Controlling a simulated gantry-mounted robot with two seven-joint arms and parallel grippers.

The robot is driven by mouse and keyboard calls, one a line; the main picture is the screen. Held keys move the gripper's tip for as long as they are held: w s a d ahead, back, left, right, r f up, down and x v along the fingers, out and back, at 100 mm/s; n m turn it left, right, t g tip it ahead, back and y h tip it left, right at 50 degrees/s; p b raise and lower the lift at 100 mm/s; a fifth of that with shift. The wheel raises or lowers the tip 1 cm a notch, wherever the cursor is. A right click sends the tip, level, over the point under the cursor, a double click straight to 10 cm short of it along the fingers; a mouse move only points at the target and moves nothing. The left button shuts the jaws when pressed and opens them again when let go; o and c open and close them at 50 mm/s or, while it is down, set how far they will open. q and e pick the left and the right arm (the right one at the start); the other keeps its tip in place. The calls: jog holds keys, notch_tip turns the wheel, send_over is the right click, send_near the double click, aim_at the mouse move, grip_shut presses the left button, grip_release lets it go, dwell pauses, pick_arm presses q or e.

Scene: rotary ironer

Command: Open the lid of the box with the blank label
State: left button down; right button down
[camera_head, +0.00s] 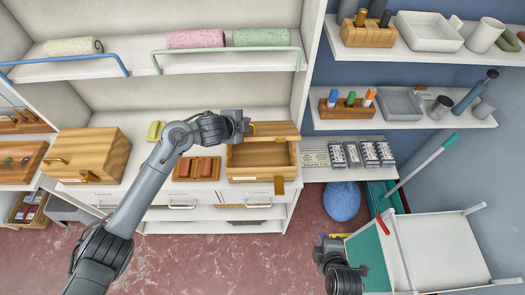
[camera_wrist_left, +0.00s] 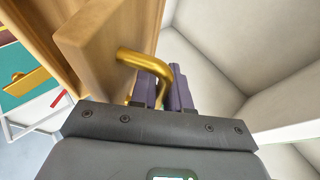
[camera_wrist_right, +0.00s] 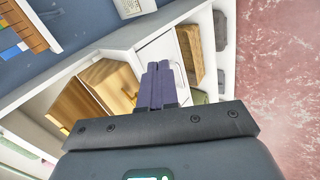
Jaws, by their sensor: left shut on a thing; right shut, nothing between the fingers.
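The right-hand wooden box (camera_head: 262,176) stands on the white counter with its lid (camera_head: 275,129) raised and its inside showing. A brass latch (camera_head: 279,185) is on its front. My left gripper (camera_head: 244,124) is at the raised lid's left part. In the left wrist view, its purple fingers (camera_wrist_left: 163,90) are shut on the brass handle (camera_wrist_left: 150,60) beside the wooden lid (camera_wrist_left: 90,45). My right gripper (camera_head: 324,238) is low, right of the box and apart from it; its fingers (camera_wrist_right: 157,85) are shut and empty. I cannot read the box's label.
A second wooden box (camera_head: 95,155), shut, stands at the counter's left. Reddish-brown blocks (camera_head: 196,168) lie between the boxes. Small packets (camera_head: 360,154) line the counter to the right. A white cart (camera_head: 440,250) stands at lower right, near my right arm. Shelves hang above.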

jog(key=w+a+f+n+t+h, duration=0.2)
jog(key=w+a+f+n+t, duration=0.15)
jog(key=a+n, duration=0.6)
jog(key=w+a+r+n+t+y, duration=0.2)
jog(key=w+a+r+n+t, duration=0.5)
jog(key=n, duration=0.3)
jog(key=shift+t+y, duration=0.3)
jog(key=shift+t, duration=0.15)
jog(key=w+r, duration=0.2)
jog(key=w, duration=0.2)
jog(key=w+a+r, duration=0.1)
jog(key=w+r, duration=0.2)
jog(key=w, duration=0.1)
jog(key=w+r, duration=0.3)
jog(key=w, duration=0.1)
jog(key=shift+w+a, duration=0.25)
jog(key=shift+w, duration=0.1)
jog(key=shift+w+r, duration=0.3)
jog(key=shift+r, duration=0.2)
